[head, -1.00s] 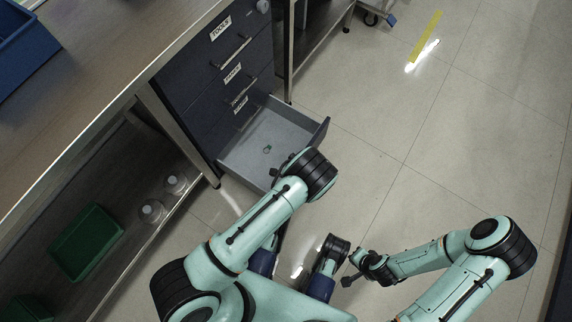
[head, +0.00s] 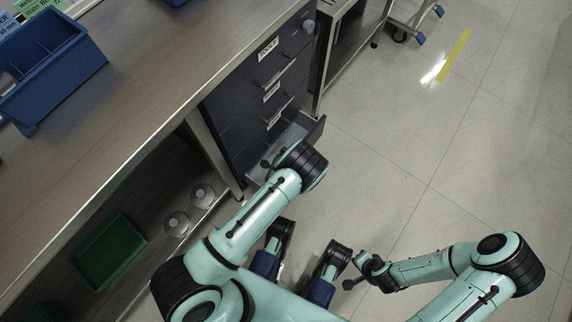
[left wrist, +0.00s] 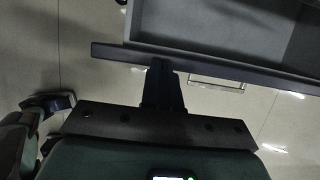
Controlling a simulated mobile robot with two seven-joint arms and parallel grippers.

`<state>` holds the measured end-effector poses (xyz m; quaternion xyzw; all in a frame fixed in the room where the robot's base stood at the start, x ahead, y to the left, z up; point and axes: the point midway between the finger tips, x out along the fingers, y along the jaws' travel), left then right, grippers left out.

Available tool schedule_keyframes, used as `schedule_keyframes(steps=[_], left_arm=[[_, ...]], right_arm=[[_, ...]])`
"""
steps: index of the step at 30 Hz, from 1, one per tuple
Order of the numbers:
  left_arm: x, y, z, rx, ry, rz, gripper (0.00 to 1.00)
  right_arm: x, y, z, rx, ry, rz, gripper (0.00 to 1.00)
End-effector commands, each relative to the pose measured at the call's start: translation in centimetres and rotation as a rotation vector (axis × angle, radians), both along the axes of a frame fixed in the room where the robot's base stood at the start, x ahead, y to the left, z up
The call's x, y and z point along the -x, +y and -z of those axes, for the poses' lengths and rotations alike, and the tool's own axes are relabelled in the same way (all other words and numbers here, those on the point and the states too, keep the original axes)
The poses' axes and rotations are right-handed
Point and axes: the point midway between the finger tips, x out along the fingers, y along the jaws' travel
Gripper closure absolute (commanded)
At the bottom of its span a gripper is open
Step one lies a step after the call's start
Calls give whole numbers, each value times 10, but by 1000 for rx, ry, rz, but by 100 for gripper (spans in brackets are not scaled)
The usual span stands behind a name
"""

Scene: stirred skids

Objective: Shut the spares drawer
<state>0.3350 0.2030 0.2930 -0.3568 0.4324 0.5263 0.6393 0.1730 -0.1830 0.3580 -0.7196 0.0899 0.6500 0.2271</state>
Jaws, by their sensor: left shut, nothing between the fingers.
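A grey-lined drawer (head: 286,136) with a dark front is partly open low in the dark drawer cabinet (head: 238,118). Its label is not readable. My left arm's wrist covers part of it in the head view. In the left wrist view, the drawer's front panel (left wrist: 235,67) runs across the picture with the grey tray behind it. My left gripper (left wrist: 163,70) is shut and empty, its tip at the outer face of this panel, seemingly touching it. My right gripper (head: 354,272) is away from the cabinet, over the floor; its jaw opening is unclear.
The upper drawers, one labelled TOOLS (head: 268,48), are shut. A workbench (head: 150,75) with a blue bin (head: 50,70) stands left. A green tray (head: 108,252) and glassware are on its lower shelf. A wheeled cart stands behind. The floor (head: 390,140) to the right is clear.

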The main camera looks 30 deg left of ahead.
Motion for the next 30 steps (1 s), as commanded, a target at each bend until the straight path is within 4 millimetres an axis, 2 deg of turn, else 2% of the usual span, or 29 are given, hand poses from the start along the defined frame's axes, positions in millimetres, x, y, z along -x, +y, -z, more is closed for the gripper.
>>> schedule_keyframes(steps=[1, 6, 12, 30], left_arm=[[0, 12, 2, -1, 3, -6, 100], [-6, 40, 2, 1, 2, -4, 100], [-9, 58, 2, 1, 4, -2, 100], [-11, 63, 2, 2, 4, 1, 100]], right_arm=[[0, 0, 1, 0, 1, 1, 100], [3, -1, 4, 1, 12, 2, 100], [6, -1, 5, -1, 22, 2, 100], [7, -1, 6, -1, 25, 3, 100]])
